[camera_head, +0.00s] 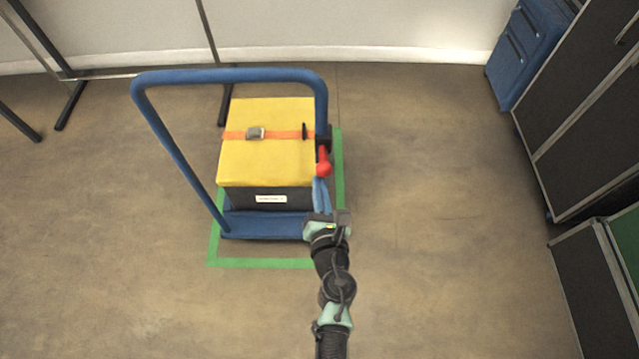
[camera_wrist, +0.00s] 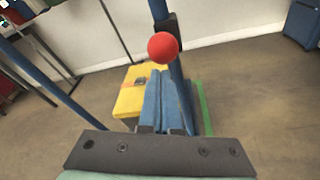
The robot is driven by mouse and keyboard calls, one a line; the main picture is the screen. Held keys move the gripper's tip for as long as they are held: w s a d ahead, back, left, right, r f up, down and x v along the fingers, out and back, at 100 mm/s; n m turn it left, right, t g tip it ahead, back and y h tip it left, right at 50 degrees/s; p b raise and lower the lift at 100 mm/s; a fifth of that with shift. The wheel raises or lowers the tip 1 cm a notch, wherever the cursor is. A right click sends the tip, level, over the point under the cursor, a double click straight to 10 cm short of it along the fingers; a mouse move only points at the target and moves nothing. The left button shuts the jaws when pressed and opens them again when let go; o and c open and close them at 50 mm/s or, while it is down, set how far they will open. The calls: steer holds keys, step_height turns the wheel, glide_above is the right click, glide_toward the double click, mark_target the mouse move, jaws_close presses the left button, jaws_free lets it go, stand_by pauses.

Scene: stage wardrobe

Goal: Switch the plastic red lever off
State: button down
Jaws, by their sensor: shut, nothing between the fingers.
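The red lever (camera_head: 324,163) sits on a dark mount on the right upright of the blue cart handle. In the head view its red part runs from the mount down to a rounded end. In the wrist view its red ball end (camera_wrist: 163,46) shows in front of the blue post, ahead of my gripper. My gripper (camera_head: 321,184) is just below the lever in the head view. Its blue fingers (camera_wrist: 166,104) are shut together and empty, and point toward the post. I cannot tell whether the fingertips touch the lever.
The blue cart (camera_head: 262,224) carries a yellow-topped box (camera_head: 267,165) with an orange strap. It stands inside a green floor outline (camera_head: 340,190). Dark cases (camera_head: 590,130) and a blue case (camera_head: 527,50) stand at right. Floor between them and the cart is clear.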

steer(key=shift+r+p, duration=0.55)
steer(key=shift+r, duration=0.2)
steer(key=shift+w+r, duration=0.2)
steer(key=shift+r, duration=0.05)
steer(key=shift+f, duration=0.1)
step_height(320, 180, down, 4)
steer(key=a+f+b, duration=0.1)
steer(key=a+b, duration=0.1)
steer(key=b, duration=0.2)
steer(key=s+d+r+p, duration=0.1)
steer(key=s+r+p, duration=0.3)
steer(key=s, duration=0.5)
steer(key=shift+s+d+r, duration=0.3)
steer(key=shift+s+r, duration=0.1)
steer(key=shift+r, duration=0.5)
